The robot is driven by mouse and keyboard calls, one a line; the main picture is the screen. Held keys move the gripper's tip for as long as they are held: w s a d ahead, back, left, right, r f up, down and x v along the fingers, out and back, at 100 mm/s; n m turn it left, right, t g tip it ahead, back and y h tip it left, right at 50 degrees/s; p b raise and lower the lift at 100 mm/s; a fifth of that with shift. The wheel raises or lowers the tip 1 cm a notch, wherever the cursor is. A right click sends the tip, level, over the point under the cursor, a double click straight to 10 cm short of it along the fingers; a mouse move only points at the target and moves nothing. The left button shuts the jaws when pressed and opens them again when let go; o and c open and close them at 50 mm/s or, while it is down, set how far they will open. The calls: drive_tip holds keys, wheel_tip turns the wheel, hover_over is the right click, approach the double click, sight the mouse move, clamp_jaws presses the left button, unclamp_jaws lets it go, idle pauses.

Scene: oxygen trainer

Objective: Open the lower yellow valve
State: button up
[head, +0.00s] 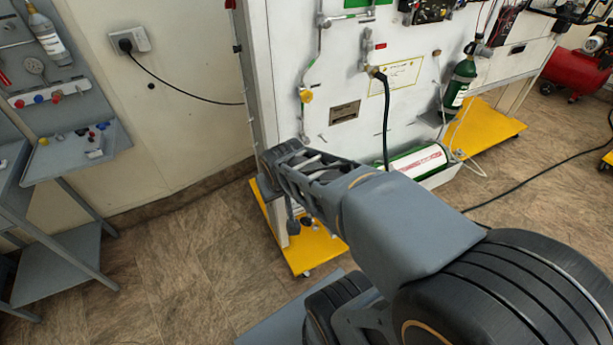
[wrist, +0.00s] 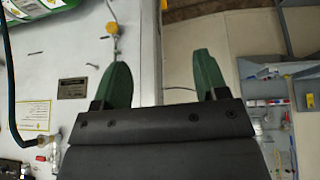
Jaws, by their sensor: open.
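The lower yellow valve (head: 306,96) is a small yellow knob on a thin pipe near the left edge of the white panel in the head view. It shows in the wrist view (wrist: 112,28), where the scene appears upside down, just above the tip of the left finger. My gripper (wrist: 162,75) has two green fingers spread wide with nothing between them. The valve lies outside the gap, on the left finger's side; the distance in depth is unclear. In the head view my arm reaches toward the panel's lower left, and the fingers cannot be made out.
The white panel (head: 285,70) stands on yellow bases (head: 306,250). A black hose (head: 386,125) hangs right of the valve. A green bottle (head: 460,82) and a lying green cylinder (head: 418,160) are farther right. A grey tool rack (head: 70,90) is at left, with open floor before it.

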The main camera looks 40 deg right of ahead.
drive_tip(key=w+d+f+m+t+h+b, duration=0.1)
drive_tip(key=w+d+f+t+b, duration=0.3)
drive_tip(key=d+f, duration=0.35)
drive_tip(key=w+d+f+m+t+h+b, duration=0.1)
drive_tip(key=w+d+f+t+b, duration=0.1)
drive_tip(key=w+d+f+b, duration=0.4)
drive_tip(key=s+d+f+m+t+y+b, duration=0.1)
drive_tip(key=s+d+f+t+b, duration=0.15)
drive_tip(key=f+b, duration=0.2)
drive_tip(key=s+d+f+m+t+b, duration=0.1)
drive_tip(key=d+f+t+b, duration=0.25)
drive_tip(key=f, duration=0.25)
drive_tip(key=w+d, duration=0.2)
drive_tip(key=w, duration=1)
drive_tip(key=shift+w+f+b, duration=0.15)
drive_tip(key=shift+w+b, duration=0.15)
drive_tip(key=shift+b, duration=0.15)
drive_tip(key=shift+d, duration=0.1)
